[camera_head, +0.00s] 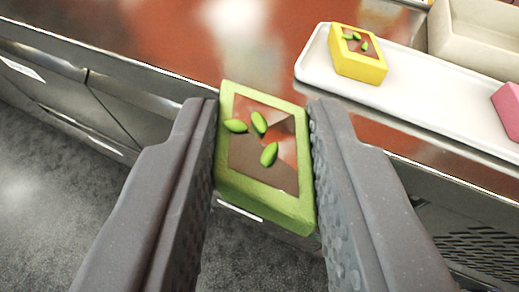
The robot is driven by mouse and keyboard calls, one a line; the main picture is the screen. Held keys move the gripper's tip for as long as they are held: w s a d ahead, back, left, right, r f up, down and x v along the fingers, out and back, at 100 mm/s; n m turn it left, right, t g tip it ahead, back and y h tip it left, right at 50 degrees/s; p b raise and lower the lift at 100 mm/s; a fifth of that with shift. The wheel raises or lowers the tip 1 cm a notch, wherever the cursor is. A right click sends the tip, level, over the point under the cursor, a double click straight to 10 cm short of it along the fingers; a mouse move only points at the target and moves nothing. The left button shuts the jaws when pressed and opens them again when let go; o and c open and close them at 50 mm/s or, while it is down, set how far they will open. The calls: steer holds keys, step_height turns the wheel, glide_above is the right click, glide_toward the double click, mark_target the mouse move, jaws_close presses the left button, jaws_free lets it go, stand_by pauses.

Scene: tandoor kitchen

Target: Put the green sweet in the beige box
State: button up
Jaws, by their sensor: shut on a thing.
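The green sweet (265,205) is a square block with a shiny brown top and a few green pieces on it. My gripper (266,160) is shut on it, with one dark finger against its left side and one against its right. The sweet is held tilted, in front of the counter's near edge as seen here. The beige box (478,40) is at the top right, cut off by the picture's edge. Only part of its wall and inside shows. The gripper is apart from it, to its lower left.
A white tray (412,100) lies on the reddish-brown counter (150,35). It holds a yellow sweet (358,64) at its left end and a pink sweet (508,108) at the right picture edge. The counter's metal edge runs diagonally, with grey floor (50,190) below. The counter's upper left is clear.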

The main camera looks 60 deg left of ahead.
steer(key=shift+s+r, duration=0.1)
steer(key=shift+s, duration=0.5)
steer(key=w+d+f+m+t+h, duration=0.2)
steer(key=w+d+m+h, duration=0.1)
steer(key=w+d, duration=0.5)
steer(key=w+d+f+m+t+h, duration=0.1)
steer(key=w+d+m+t+h, duration=0.15)
steer(key=w+d, duration=0.6)
steer(key=w+d+f+m+h, duration=0.1)
steer(key=w+d+m+h, duration=0.1)
steer(key=d, duration=0.9)
steer(key=w+d+f+m+t+h, duration=0.1)
steer(key=w+d+m+h, duration=0.1)
steer(key=d, duration=0.9)
steer(key=shift+w+d+f+m+h, duration=0.15)
steer(key=shift+d+f+m+h, duration=0.2)
steer(key=shift+m+h, duration=0.4)
steer(key=shift+a+t, duration=0.15)
steer(key=shift+t, duration=0.1)
